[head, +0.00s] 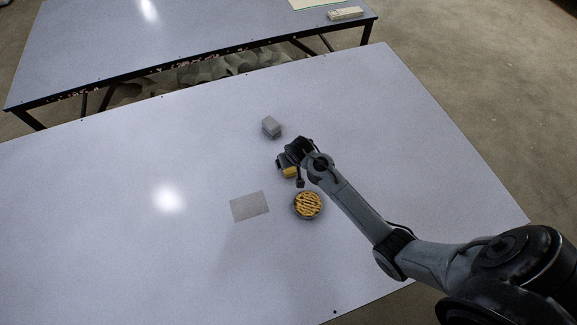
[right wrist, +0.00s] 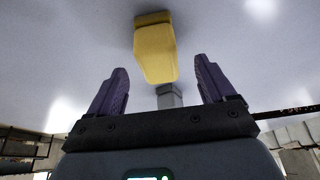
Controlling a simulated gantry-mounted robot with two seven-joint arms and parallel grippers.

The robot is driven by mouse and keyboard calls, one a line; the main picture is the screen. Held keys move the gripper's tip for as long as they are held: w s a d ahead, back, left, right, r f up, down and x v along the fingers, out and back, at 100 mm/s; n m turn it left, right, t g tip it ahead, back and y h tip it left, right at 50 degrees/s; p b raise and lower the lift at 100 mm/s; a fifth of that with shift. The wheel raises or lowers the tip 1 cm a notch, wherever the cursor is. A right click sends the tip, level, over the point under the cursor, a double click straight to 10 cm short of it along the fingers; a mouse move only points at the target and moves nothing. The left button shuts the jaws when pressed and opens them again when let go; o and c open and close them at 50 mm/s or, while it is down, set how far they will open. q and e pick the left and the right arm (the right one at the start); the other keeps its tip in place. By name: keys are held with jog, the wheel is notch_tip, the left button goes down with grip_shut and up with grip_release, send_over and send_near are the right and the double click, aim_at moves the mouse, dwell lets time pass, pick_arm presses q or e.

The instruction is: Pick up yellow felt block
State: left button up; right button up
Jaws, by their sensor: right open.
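The yellow felt block (head: 290,172) lies on the white table, partly hidden by my right gripper in the head view. In the right wrist view the yellow felt block (right wrist: 155,48) shows just beyond and between the two purple fingers. My right gripper (right wrist: 161,64) is open, its fingers apart on either side of the block's near end. I see no contact between fingers and block. In the head view the right gripper (head: 286,162) is low over the table beside the block. My left gripper is not in view.
A grey block (head: 271,127) stands behind the gripper; a grey block shape (right wrist: 168,96) also shows between the fingers. A flat grey cloth (head: 250,206) and a round orange-and-black striped item (head: 308,205) lie nearer. The table's left side is clear. A second table (head: 190,40) stands behind.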

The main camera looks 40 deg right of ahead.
jog(key=shift+x, duration=1.3)
jog(key=shift+b+x, duration=0.95)
jog(key=shift+x, duration=1.4)
jog(key=shift+w+d+r, duration=0.1)
jog(key=shift+w+d, duration=0.05)
jog(key=c, duration=1.1)
jog(key=shift+o, duration=0.2)
